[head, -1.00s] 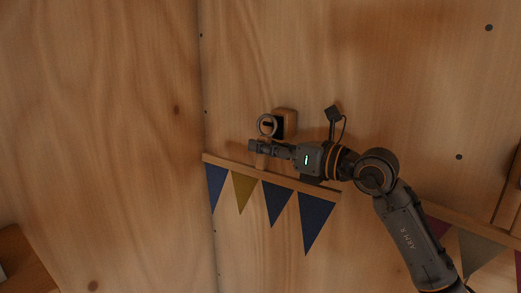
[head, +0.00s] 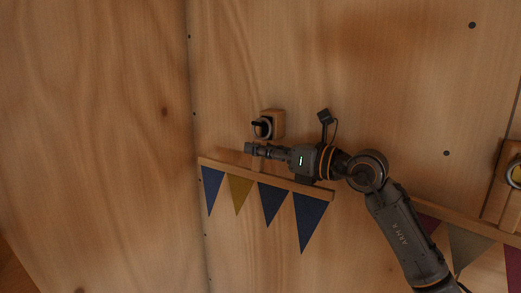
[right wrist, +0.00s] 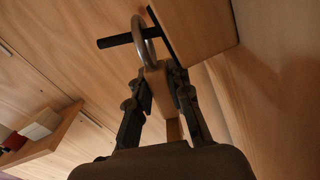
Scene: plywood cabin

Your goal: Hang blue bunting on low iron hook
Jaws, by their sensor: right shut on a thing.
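The bunting is a wooden bar (head: 225,166) with blue pennants (head: 310,219) and one yellow pennant (head: 239,192), hanging nearly level, slightly lower at the right. A metal ring (right wrist: 137,30) stands above it on a wooden tab (right wrist: 157,88). The low hook is a dark peg (right wrist: 112,42) on a wooden wall block (head: 276,120). The peg appears to pass through the ring, close to the block. My right gripper (head: 249,148) is shut on the tab just below the ring; its fingers show either side of it in the right wrist view (right wrist: 160,88). My left gripper is out of view.
Another bar with maroon and grey pennants (head: 468,246) hangs at the right, beside a wooden fixture (head: 502,187). A shelf (right wrist: 45,145) with red and white items shows in the right wrist view. The plywood wall (head: 350,60) above is bare.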

